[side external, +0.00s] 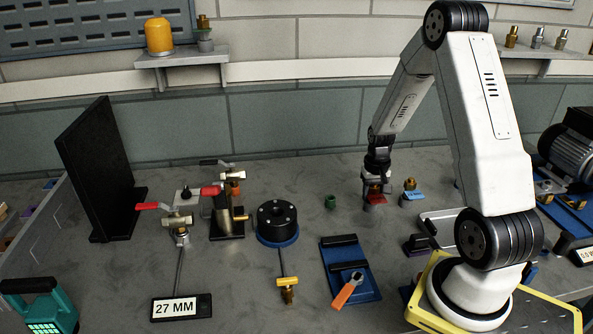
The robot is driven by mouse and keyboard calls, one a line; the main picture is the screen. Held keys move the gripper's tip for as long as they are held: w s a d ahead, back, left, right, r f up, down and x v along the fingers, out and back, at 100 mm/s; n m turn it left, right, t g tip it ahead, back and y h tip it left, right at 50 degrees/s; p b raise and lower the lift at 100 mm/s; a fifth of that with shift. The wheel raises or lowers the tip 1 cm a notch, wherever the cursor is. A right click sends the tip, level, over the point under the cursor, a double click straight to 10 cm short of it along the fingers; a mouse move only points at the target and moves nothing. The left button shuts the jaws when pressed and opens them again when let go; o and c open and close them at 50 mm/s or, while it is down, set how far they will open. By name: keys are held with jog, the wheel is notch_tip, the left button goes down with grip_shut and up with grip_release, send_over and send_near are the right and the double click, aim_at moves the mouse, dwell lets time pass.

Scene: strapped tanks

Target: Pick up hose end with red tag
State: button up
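The hose end with the red tag (376,199) is on the grey bench right under my gripper (376,184). Only the red tag and a little brass show, as the fingers cover most of the fitting. My gripper points straight down with its fingertips around or just in front of the brass part. I cannot tell whether they are closed on it. A second brass hose end with a blue tag (411,191) stands upright just to the right, apart from my gripper.
A green fitting (330,202) is left of my gripper.

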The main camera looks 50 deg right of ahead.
aim_at(383, 202)
grip_shut()
jog(key=shift+r, duration=0.15)
jog(key=shift+r, duration=0.45)
jog(key=s+a+r, duration=0.1)
jog(key=r, duration=0.1)
jog(key=s+a+r, duration=0.1)
jog(key=s+r, duration=0.1)
jog(key=r, duration=0.1)
jog(key=s+a+r, duration=0.1)
jog(key=r, duration=0.2)
jog(key=shift+s, duration=0.15)
jog(key=s+a+r, duration=0.3)
jog(key=s+a, duration=0.2)
jog(key=s, duration=0.2)
jog(key=shift+s+r, duration=0.15)
jog(key=shift+r, duration=0.25)
